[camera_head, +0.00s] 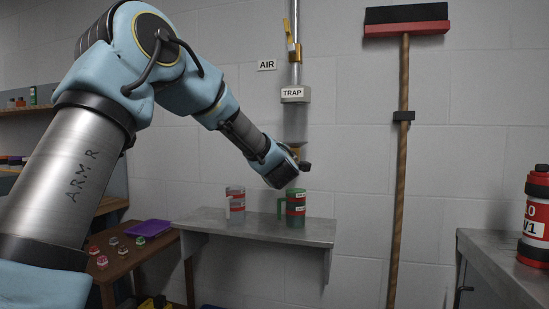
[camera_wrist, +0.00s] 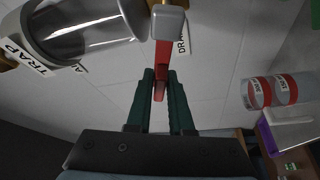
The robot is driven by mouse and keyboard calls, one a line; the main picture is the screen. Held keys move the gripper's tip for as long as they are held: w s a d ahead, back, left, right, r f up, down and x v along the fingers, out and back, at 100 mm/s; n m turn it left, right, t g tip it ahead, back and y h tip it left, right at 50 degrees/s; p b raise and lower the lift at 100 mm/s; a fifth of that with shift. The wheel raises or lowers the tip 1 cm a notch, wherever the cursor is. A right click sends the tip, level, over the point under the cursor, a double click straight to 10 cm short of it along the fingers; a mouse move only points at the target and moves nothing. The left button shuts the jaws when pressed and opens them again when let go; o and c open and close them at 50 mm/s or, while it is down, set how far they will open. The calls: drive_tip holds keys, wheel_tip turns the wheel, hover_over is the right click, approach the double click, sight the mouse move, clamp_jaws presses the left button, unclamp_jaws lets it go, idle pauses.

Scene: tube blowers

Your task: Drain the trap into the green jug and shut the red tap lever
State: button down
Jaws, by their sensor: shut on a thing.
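The trap (camera_head: 296,122) is a clear cylinder on the wall pipe, labelled TRAP; it also shows in the wrist view (camera_wrist: 85,38). The tap body (camera_wrist: 169,22) sits at its lower end beside a partly hidden drain label. The red tap lever (camera_wrist: 162,55) sticks out from it, crossways to the trap. My gripper (camera_wrist: 160,78) has its dark green fingers shut on the lever's end; in the head view it (camera_head: 302,166) is just below the trap. The green jug (camera_head: 295,208) stands upright on the shelf under the tap. Its contents are hidden.
A clear jug with red bands (camera_head: 235,205) stands left of the green jug on the metal shelf (camera_head: 262,228). A broom (camera_head: 403,150) hangs right of it. A low table with a purple tray (camera_head: 148,228) is at left. A red canister (camera_head: 536,220) stands at far right.

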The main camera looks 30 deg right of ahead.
drive_tip(key=shift+w+a+f+n+g+y+b, duration=0.1)
drive_tip(key=shift+f+n+g+y+b, duration=0.2)
drive_tip(key=shift+f+n+b, duration=0.6)
drive_tip(key=shift+w+a+f+n+g+y+b, duration=0.15)
drive_tip(key=shift+f+n+g+b, duration=0.3)
drive_tip(key=shift+n, duration=0.75)
drive_tip(key=shift+s+d+r, duration=0.1)
drive_tip(key=shift+r, duration=0.05)
drive_tip(key=c, duration=0.9)
unclamp_jaws()
drive_tip(key=b+v, duration=0.2)
drive_tip(key=v, duration=0.9)
drive_tip(key=shift+d, duration=0.1)
